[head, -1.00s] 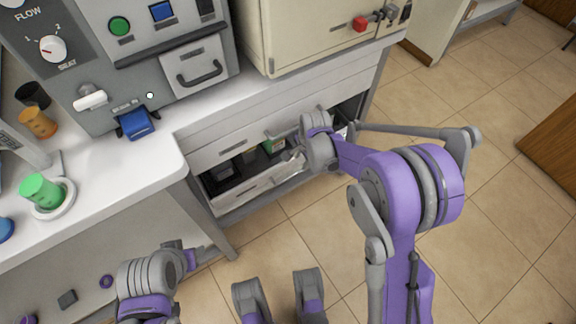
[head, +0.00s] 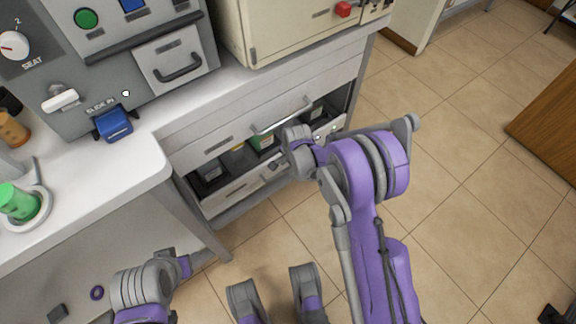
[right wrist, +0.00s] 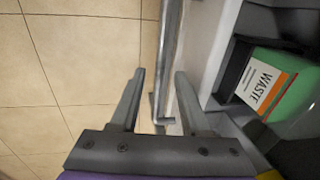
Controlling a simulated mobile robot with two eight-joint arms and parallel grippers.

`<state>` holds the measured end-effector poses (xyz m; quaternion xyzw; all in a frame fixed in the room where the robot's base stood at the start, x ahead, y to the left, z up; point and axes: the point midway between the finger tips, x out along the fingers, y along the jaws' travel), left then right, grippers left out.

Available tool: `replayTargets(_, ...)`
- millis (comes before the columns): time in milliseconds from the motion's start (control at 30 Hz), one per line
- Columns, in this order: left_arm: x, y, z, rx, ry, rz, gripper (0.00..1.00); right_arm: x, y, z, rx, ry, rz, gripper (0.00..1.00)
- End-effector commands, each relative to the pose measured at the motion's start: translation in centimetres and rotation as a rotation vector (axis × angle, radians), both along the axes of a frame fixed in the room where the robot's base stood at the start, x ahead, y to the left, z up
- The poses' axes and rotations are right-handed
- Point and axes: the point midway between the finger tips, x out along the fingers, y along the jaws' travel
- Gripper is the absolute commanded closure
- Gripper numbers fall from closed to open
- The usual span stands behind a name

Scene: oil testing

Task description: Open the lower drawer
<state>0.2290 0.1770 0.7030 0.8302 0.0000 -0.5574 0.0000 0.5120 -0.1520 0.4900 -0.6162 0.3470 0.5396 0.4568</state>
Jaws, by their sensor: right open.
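The lower drawer (head: 237,190) is a low white front under the bench, with goods showing above its edge. I cannot tell if it is pulled out at all. My right gripper (head: 273,167) is at its front, below the upper drawer's handle (head: 282,115). In the right wrist view the right gripper (right wrist: 158,100) is open, and a grey bar handle (right wrist: 168,60) runs between its fingers, in front of the white drawer front (right wrist: 207,45). I see no grip on it. My left gripper (head: 195,262) is low at the left, its fingers unclear.
A green bottle labelled WASTE (right wrist: 275,90) stands behind the drawer front. The bench's leg (head: 205,215) is left of the drawer. A grey machine (head: 130,60) stands on the bench.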

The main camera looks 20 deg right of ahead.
Motion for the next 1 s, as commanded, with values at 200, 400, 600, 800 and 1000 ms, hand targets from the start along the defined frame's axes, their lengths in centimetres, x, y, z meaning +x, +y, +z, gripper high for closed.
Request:
replayTargets(200,0.0,0.0,0.01,0.0,0.0,0.0,0.5,-0.01,0.01,0.03,0.0,0.0,0.0,0.76)
replayTargets(400,0.0,0.0,0.01,0.0,0.0,0.0,0.5,-0.01,0.01,0.04,0.0,0.0,0.0,1.0)
replayTargets(600,0.0,0.0,0.01,0.0,0.0,0.0,0.5,-0.01,0.0,0.04,0.0,0.0,0.0,1.0)
replayTargets(800,0.0,0.0,0.01,0.0,0.0,0.0,0.5,-0.01,0.0,0.04,0.0,0.0,0.0,1.0)
replayTargets(1000,0.0,0.0,0.01,0.0,0.0,0.0,0.5,-0.01,0.0,0.05,0.0,0.0,0.0,1.0)
